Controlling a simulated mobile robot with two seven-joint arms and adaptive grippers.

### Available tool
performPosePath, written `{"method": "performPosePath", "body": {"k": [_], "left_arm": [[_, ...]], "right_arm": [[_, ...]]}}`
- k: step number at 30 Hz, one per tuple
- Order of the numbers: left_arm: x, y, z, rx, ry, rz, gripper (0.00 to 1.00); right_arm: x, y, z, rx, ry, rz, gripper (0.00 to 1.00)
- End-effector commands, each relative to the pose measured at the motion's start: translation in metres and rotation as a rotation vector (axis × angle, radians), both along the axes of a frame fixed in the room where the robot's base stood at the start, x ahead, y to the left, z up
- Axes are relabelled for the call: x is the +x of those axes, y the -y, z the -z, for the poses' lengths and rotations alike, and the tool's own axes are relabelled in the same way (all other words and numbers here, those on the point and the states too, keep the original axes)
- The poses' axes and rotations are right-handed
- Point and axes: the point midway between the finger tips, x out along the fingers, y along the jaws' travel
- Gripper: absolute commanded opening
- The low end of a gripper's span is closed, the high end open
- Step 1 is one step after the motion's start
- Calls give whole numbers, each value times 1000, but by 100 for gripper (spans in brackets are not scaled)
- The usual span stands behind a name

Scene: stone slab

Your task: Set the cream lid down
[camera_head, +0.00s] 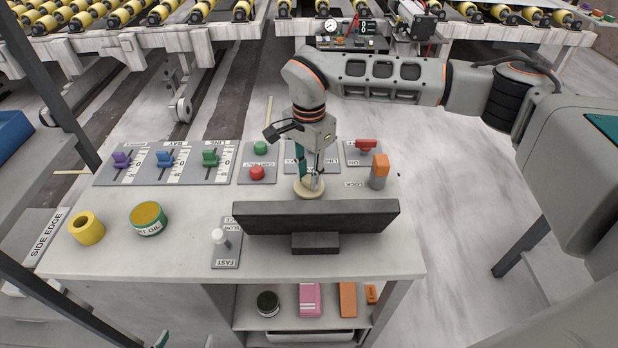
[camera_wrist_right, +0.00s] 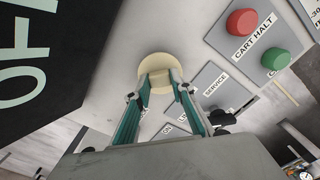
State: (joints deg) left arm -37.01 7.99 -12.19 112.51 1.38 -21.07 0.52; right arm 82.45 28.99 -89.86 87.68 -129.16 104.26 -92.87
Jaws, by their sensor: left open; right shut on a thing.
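The cream lid (camera_head: 309,189) is a round pale disc just behind the black screen-like panel (camera_head: 315,217) on the grey tabletop. My right gripper (camera_head: 312,181) points down at it and is shut on its raised middle. In the right wrist view the lid (camera_wrist_right: 158,62) lies between and beyond the fingertips (camera_wrist_right: 159,82), over bare tabletop beside the label plates. I cannot tell whether the lid touches the surface.
A plate with red (camera_head: 256,173) and green buttons is left of the lid. An orange-topped post (camera_head: 379,170) is at right. A green oil tin (camera_head: 149,218) and a yellow ring (camera_head: 86,228) stand left.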

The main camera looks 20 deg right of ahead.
Motion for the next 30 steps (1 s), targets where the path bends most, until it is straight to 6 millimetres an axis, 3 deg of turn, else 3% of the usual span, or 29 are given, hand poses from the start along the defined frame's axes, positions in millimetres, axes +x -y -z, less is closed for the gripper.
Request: {"method": "performPosePath", "body": {"k": [4,14,15,17,30], "left_arm": [[0,0,-1,0,-1,0,66],[-3,-1,4,3,-8,-1,66],[-3,-1,4,3,-9,-1,66],[-3,-2,4,3,-9,-1,66],[-3,-1,3,3,-7,-2,66]], "right_arm": [[-1,0,17,0,-2,1,0],[0,0,20,0,0,0,0],[0,0,20,0,0,0,28],[0,0,20,0,0,0,40],[1,0,12,0,2,0,40]]}}
